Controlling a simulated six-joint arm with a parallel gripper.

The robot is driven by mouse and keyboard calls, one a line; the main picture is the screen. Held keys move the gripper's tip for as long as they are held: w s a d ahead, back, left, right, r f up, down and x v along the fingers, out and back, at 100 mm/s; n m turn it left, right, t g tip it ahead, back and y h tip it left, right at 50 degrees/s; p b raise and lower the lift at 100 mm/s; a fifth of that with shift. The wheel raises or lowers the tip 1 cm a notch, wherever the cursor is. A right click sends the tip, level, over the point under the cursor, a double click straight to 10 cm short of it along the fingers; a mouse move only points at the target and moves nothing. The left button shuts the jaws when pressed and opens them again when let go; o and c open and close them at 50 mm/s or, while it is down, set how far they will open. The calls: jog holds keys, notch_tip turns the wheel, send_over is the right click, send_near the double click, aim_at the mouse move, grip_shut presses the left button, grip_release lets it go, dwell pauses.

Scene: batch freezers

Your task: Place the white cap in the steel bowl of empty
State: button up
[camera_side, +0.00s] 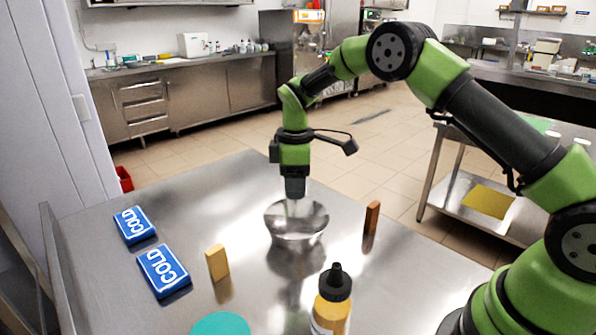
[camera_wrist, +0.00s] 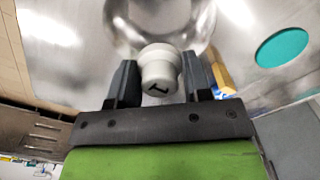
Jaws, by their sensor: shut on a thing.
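My gripper (camera_wrist: 160,82) is shut on the white cap (camera_wrist: 159,66), which shows a dark mark on its face in the wrist view. In the side view my gripper (camera_side: 296,196) points straight down over the steel bowl (camera_side: 296,232). The cap (camera_side: 294,206) shows as a pale patch under the fingers, at or just above the bowl's opening; its exact height there is hard to tell. In the wrist view the bowl (camera_wrist: 190,15) lies just beyond the cap. The bowl stands upright on the steel table.
Two blue COLD packs (camera_side: 134,226) (camera_side: 163,270) lie at the left of the table (camera_side: 190,205). A yellow block (camera_side: 217,263) stands left of the bowl, a brown block (camera_side: 372,217) right. A mustard bottle (camera_side: 333,305) and teal disc (camera_side: 220,325) are at the front.

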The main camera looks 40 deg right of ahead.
send_over(296, 236)
jog(key=shift+f, duration=3.9)
jog(key=o, duration=1)
jog(key=shift+r, duration=3.5)
jog(key=shift+r, duration=0.1)
